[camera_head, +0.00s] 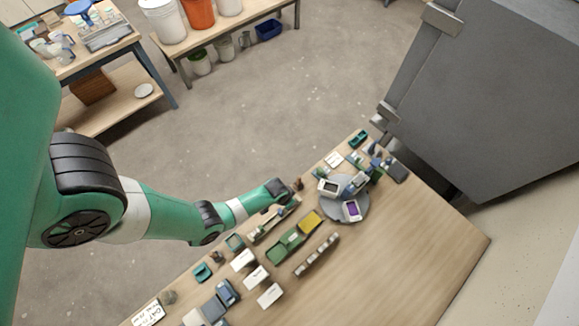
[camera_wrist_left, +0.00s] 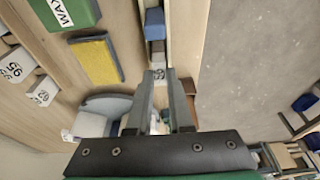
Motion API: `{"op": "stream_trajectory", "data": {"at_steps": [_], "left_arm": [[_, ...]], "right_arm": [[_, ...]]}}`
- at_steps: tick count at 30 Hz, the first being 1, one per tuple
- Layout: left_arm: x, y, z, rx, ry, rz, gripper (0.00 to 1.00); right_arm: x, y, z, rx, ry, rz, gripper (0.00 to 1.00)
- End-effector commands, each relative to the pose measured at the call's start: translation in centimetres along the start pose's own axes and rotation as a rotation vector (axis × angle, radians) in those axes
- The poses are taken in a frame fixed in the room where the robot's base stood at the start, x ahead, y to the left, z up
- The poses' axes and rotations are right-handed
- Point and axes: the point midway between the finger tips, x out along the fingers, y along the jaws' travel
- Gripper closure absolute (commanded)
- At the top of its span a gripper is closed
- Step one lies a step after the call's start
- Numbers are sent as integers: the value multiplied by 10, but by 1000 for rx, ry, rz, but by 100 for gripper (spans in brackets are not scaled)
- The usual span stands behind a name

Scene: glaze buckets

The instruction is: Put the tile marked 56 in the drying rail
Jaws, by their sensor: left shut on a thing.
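My left gripper (camera_wrist_left: 160,85) is shut on a small tile (camera_wrist_left: 158,74) with a dark number on its pale face; the digits look like 56 but are small. The tile is gripped at the fingertips, in line with the near end of a narrow pale rail (camera_wrist_left: 155,12) that holds a blue-grey block. I cannot tell whether the tile touches the rail. In the head view the left gripper (camera_head: 290,190) is over the table's far edge, beside the pale rail (camera_head: 264,231), and the held tile cannot be made out. My right gripper is not in view.
A rack of numbered tiles (camera_head: 316,255) stands nearer the front, its tiles also visible in the left wrist view (camera_wrist_left: 42,90). A grey turntable (camera_head: 335,212) carries several items. The table's right side is clear.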

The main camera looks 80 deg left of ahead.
Motion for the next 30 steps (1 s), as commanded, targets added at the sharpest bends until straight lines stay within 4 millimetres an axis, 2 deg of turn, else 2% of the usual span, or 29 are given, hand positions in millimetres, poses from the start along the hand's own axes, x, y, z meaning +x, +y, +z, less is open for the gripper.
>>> {"op": "stream_trajectory", "data": {"at_steps": [22,23,24,28,30], "left_arm": [[7,0,2,0,0,0,100],[6,0,2,0,0,0,76],[6,0,2,0,0,0,68],[6,0,2,0,0,0,46],[6,0,2,0,0,0,46]], "right_arm": [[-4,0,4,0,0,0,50],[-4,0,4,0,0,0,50],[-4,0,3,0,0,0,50],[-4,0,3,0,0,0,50],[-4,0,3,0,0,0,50]]}}
